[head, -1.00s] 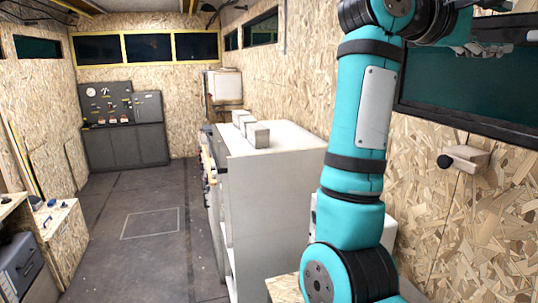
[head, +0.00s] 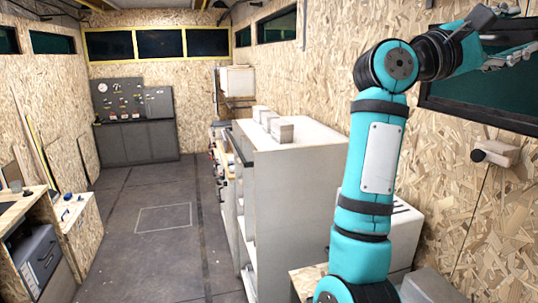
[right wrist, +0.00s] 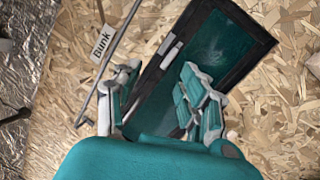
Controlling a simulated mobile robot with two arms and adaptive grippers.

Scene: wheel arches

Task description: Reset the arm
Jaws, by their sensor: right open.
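My right arm (head: 380,160) is teal and black and stands raised on the right of the head view. Its upper part bends to the right, and the right gripper (head: 512,56) is at the upper right edge, in front of the dark window. In the right wrist view the two teal and grey fingers of the right gripper (right wrist: 160,88) are spread apart with nothing between them. Behind them are the black-framed window (right wrist: 225,50) and the wood-chip wall. My left gripper is not in view.
A white cabinet (head: 290,180) with several light blocks (head: 275,122) on top stands left of my arm. A rod with a "Bunk" label (right wrist: 102,42) is on the wall. The floor (head: 165,245) is clear at left.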

